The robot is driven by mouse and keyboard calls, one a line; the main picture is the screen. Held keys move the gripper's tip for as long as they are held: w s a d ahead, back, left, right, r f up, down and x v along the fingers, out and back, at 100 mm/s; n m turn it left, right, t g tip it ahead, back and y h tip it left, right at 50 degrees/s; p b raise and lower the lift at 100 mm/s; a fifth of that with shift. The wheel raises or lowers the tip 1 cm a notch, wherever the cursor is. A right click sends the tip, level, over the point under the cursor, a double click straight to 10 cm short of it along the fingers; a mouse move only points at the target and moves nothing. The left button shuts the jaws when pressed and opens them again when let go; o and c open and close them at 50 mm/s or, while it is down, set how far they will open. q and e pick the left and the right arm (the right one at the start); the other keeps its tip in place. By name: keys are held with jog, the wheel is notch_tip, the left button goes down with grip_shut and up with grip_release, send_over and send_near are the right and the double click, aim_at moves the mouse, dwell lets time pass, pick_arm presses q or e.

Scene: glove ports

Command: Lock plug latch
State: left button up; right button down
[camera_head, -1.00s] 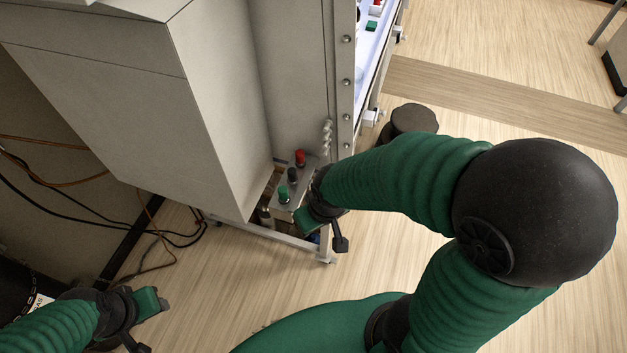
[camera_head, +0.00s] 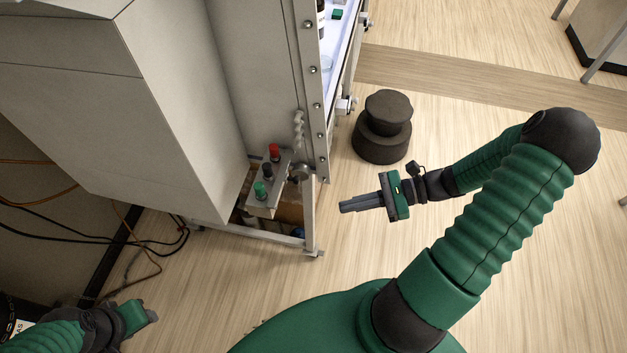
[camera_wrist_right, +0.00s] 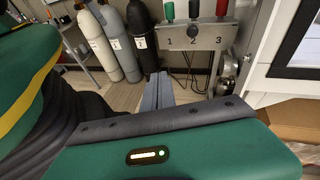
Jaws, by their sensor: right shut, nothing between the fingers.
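A grey metal bracket (camera_head: 262,207) sticks out low on the side of the grey cabinet, bearing a green plug (camera_head: 259,189), a black plug (camera_head: 267,170) and a red plug (camera_head: 274,151). In the right wrist view the bracket (camera_wrist_right: 205,42) is numbered 1, 2, 3. A round metal part (camera_head: 304,173) sits beside it; I cannot tell whether it is the latch. My right gripper (camera_head: 344,207) is shut and empty, right of the bracket and clear of it, fingers pointing left. Its fingers (camera_wrist_right: 158,78) also show in the wrist view. My left gripper (camera_head: 151,314) is at lower left, its opening unclear.
The grey cabinet (camera_head: 185,110) fills the upper left, with a metal frame post (camera_head: 310,215) beside the bracket. A dark round stool-like object (camera_head: 383,128) stands behind my right gripper. Several gas cylinders (camera_wrist_right: 115,40) stand beyond. Cables lie at left; the floor at right is open.

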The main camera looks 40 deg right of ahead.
jog(key=d+r+m+t, duration=0.2)
jog(key=d+m+t, duration=0.1)
jog(key=d+t, duration=0.2)
jog(key=shift+d+r+m+h, duration=0.2)
jog(key=shift+r+m+h, duration=0.1)
jog(key=shift+r+m, duration=0.1)
jog(key=shift+f, duration=0.1)
jog(key=p, duration=0.2)
send_near(288, 178)
jog(key=x, duration=0.3)
jog(key=shift+w+a+f, duration=0.2)
jog(key=shift+w+f, duration=0.25)
jog(key=shift+p+x, duration=0.7)
jog(key=shift+x, duration=0.15)
jog(key=shift+r, duration=0.15)
